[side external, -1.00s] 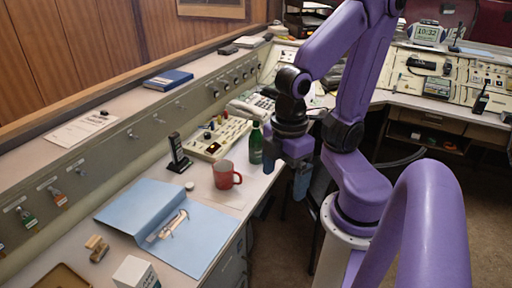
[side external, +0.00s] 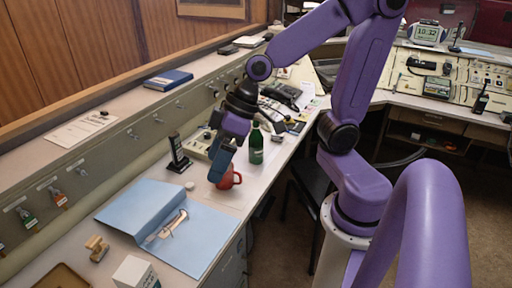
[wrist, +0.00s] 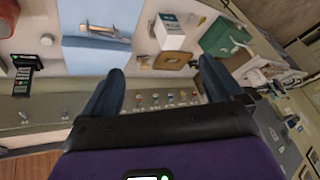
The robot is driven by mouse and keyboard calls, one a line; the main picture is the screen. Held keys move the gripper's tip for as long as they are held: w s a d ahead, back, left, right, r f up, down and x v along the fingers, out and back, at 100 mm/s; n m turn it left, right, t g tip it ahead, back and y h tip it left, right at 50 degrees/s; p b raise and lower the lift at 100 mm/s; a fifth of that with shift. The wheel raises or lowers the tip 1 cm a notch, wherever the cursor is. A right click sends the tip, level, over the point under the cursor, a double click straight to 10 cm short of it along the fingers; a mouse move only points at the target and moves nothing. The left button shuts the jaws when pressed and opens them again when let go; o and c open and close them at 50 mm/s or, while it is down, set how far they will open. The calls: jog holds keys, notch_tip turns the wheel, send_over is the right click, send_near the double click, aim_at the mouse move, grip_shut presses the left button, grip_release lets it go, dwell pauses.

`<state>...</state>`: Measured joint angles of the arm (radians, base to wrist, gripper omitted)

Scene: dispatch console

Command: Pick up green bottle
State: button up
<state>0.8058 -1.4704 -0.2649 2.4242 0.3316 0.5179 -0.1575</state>
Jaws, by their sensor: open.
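The green bottle (side external: 256,148) stands upright on the desk in the side view, behind and to the right of the red mug (side external: 236,179). My gripper (side external: 216,174) points down and hangs in front of the mug in that view, covering its left part. It is left of the bottle and apart from it. In the wrist view my gripper (wrist: 162,74) has its two fingers spread wide with nothing between them. The bottle is not in the wrist view. Part of a red object, likely the mug, shows at that view's left edge.
An open blue folder (side external: 207,232) lies in front of the mug. A black upright stand (side external: 178,153) is to the left, with a keypad console (side external: 197,147) behind it. A white box (side external: 135,273) is at the front. A telephone (side external: 284,94) is behind the bottle.

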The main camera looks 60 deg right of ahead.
jog(key=w+d+m+t+h, duration=0.6)
jog(key=w+d+m, duration=0.4)
jog(key=w+d, duration=0.65)
jog(key=m+g+h, duration=0.2)
jog(key=m+h, duration=0.6)
jog(key=h, duration=0.2)
send_over(257, 142)
jog(key=s+a, duration=0.2)
jog(key=f, duration=2.3)
jog(key=shift+w+f, duration=0.25)
jog(key=shift+w, duration=0.1)
jog(key=shift+x, duration=3.8)
jog(key=c, duration=1.1)
